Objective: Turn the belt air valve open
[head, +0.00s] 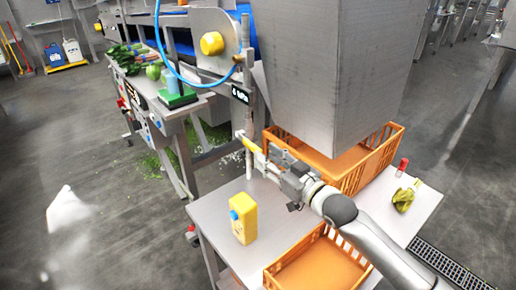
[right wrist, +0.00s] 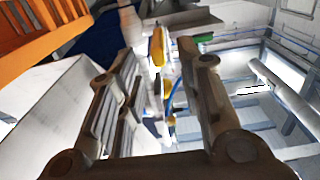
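The belt air valve shows as a yellow lever (head: 251,145) on the grey post of the belt machine, below a dark label plate. The lever points down to the right, toward my right gripper. My right gripper (head: 268,160) is at or just short of the lever's near end; I cannot tell if they touch. In the right wrist view, its two fingers (right wrist: 158,95) stand wide apart with no object clamped. A yellow piece (right wrist: 157,45), apparently the lever, shows beyond and between them. The valve body is too small to make out. My left gripper is not in view.
A yellow jug (head: 244,222) stands on the steel table (head: 212,215) below my right arm. Orange crates stand at the back (head: 374,168) and front (head: 318,262). A large grey housing (head: 325,75) hangs close behind my gripper. A blue hose (head: 165,55) loops above.

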